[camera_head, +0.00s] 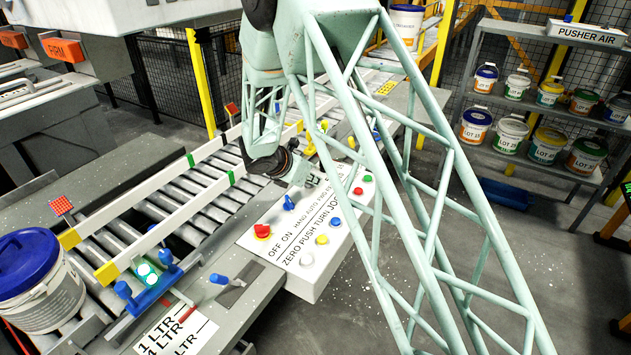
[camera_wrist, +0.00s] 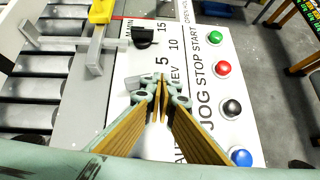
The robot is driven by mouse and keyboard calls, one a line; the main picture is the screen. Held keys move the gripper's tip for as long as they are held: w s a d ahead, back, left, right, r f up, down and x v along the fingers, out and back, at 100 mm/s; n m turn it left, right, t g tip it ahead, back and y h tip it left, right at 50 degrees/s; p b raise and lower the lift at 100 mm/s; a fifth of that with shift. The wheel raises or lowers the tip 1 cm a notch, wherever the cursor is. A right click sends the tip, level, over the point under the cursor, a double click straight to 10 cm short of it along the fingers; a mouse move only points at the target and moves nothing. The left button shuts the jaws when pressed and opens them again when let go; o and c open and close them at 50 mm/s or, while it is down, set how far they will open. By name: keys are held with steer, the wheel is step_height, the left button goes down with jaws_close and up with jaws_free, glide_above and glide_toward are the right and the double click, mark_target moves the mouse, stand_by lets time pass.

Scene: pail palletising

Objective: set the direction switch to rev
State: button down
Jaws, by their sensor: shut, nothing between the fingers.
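The white control panel (camera_head: 318,262) stands beside the roller conveyor, with printed labels, knobs and buttons. In the wrist view the panel (camera_wrist: 190,22) shows the lettering "EV", likely part of REV, right by my fingertips. My gripper (camera_wrist: 157,88) is shut and empty, its fingertips together low over the panel. A small grey piece (camera_wrist: 134,84) shows just left of the fingertips; it may be the direction switch, but its setting cannot be read. In the head view my gripper (camera_head: 306,176) is at the panel's far part, and the arm hides the switch area.
A black dial (camera_wrist: 145,37) with numbers lies beyond the fingertips. Green (camera_wrist: 215,36), red (camera_wrist: 222,68), black (camera_wrist: 232,108) and blue (camera_wrist: 241,157) buttons line the panel's right side. A red knob (camera_head: 262,231) and a blue knob (camera_head: 289,202) stand nearer on the panel.

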steer(key=shift+w+a, duration=0.15)
steer(key=shift+a, duration=0.05)
steer(key=shift+w+a, duration=0.25)
steer(key=shift+a+r, duration=0.1)
steer(key=shift+a, duration=0.15)
steer(key=shift+s+a, duration=0.2)
steer(key=shift+s, duration=0.75)
steer(key=shift+s+d+b, duration=0.3)
steer(key=shift+s+b, duration=0.4)
steer(key=shift+s, duration=0.2)
steer(key=s+d+r+p, duration=0.1)
steer(key=s+r+p, duration=0.1)
steer(key=s+r, duration=0.4)
steer(key=shift+s+r, duration=0.4)
steer(key=shift+s, duration=0.35)
steer(key=shift+d, duration=0.1)
